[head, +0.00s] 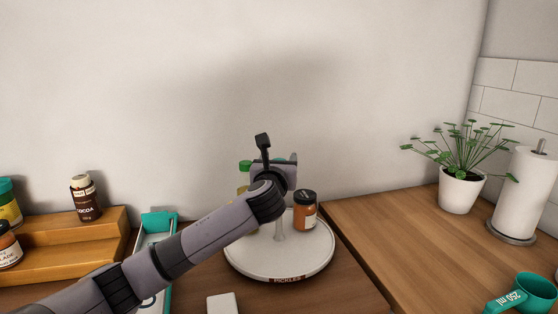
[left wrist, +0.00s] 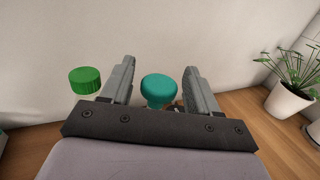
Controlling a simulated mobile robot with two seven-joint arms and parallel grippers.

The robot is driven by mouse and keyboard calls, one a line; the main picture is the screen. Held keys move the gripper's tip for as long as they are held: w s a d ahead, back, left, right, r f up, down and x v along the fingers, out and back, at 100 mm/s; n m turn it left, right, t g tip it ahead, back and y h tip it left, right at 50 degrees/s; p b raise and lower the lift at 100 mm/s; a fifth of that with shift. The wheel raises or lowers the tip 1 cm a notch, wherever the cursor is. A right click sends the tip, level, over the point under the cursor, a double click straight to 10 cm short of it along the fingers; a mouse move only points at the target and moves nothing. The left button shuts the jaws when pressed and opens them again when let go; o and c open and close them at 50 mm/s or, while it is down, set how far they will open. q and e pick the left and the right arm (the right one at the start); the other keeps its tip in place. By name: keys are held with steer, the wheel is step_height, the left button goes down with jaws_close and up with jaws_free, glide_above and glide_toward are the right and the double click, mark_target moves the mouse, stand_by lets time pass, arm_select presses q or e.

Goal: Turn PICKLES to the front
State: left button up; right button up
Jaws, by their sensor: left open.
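A round white turntable (head: 250,268) stands on the brown counter, and a dark label reading PICKLES (head: 288,279) is on its rim, facing the head camera. A pale central post (head: 280,226) rises from it. An orange-brown jar with a black lid (head: 305,214) stands on its right side. My left gripper (head: 280,165) is over the turntable. In the left wrist view its open fingers (left wrist: 158,85) stand either side of a teal knob (left wrist: 158,88), with gaps visible. A green cap (left wrist: 85,80) is outside the left finger. My arm hides part of the turntable. My right gripper is not in view.
A stepped wooden rack (head: 75,238) with jars is at left, beside a teal-and-white tray (head: 158,225). A white block (head: 222,304) lies in front. A plant pot (head: 461,190), paper roll (head: 527,190) and teal measuring cup (head: 530,290) stand right.

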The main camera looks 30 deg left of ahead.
arm_select(q)
steer(key=shift+c, duration=0.2)
jaws_close()
steer(key=shift+n+g+y, duration=0.7)
steer(key=shift+n+y, duration=0.1)
steer(key=shift+y, duration=0.5)
steer(key=shift+o, duration=0.2)
jaws_free()
steer(key=shift+d, duration=0.1)
steer(key=b+v, duration=0.1)
steer(key=v, duration=0.6)
